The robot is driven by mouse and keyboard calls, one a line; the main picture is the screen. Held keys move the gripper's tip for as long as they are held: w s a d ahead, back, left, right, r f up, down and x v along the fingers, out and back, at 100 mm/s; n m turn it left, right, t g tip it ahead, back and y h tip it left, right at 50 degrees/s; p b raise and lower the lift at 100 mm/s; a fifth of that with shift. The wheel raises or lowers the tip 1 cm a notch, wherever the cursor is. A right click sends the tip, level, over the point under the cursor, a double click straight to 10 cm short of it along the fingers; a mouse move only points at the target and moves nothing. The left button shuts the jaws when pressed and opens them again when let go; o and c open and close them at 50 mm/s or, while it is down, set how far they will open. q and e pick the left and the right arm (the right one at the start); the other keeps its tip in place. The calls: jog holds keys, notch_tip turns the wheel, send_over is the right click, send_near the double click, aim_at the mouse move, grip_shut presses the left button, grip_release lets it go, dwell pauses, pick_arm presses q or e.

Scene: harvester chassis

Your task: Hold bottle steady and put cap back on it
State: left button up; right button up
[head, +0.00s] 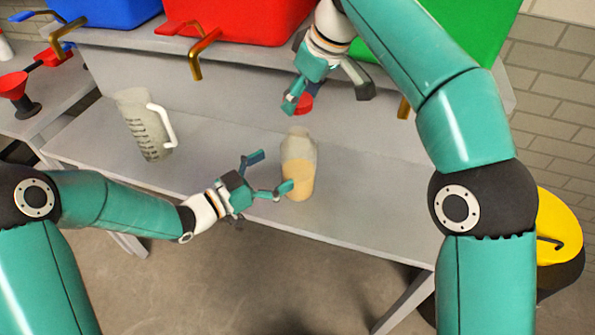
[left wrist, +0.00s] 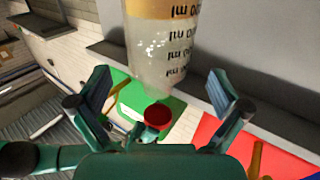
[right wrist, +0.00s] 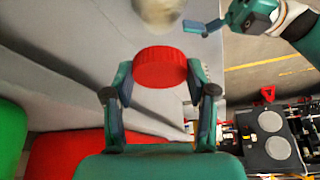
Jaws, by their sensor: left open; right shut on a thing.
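The bottle (head: 299,165) stands upright and uncapped on the bench, translucent with a tan filling. Its blurred top shows in the right wrist view (right wrist: 160,12), and its marked side in the left wrist view (left wrist: 163,50). My left gripper (head: 270,173) is open just left of the bottle, fingers apart and not visibly touching it. My right gripper (head: 327,98) is shut on the red cap (right wrist: 160,68), held between its fingertips. The cap (head: 303,104) is above the bottle and apart from its mouth. It also appears in the left wrist view (left wrist: 158,116).
A measuring jug (head: 146,125) stands on the bench to the left. Blue (head: 110,12), red (head: 225,20) and green (head: 450,30) containers with taps sit on the raised shelf behind. The bench front (head: 215,150) between jug and bottle is clear.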

aim_at(299, 155)
pick_arm(q)
jog(key=x, duration=0.7)
jog(key=c, duration=1.5)
pick_arm(e)
jog(key=shift+f, duration=2.4)
jog(key=shift+f, duration=0.9)
jog(key=shift+f, duration=0.55)
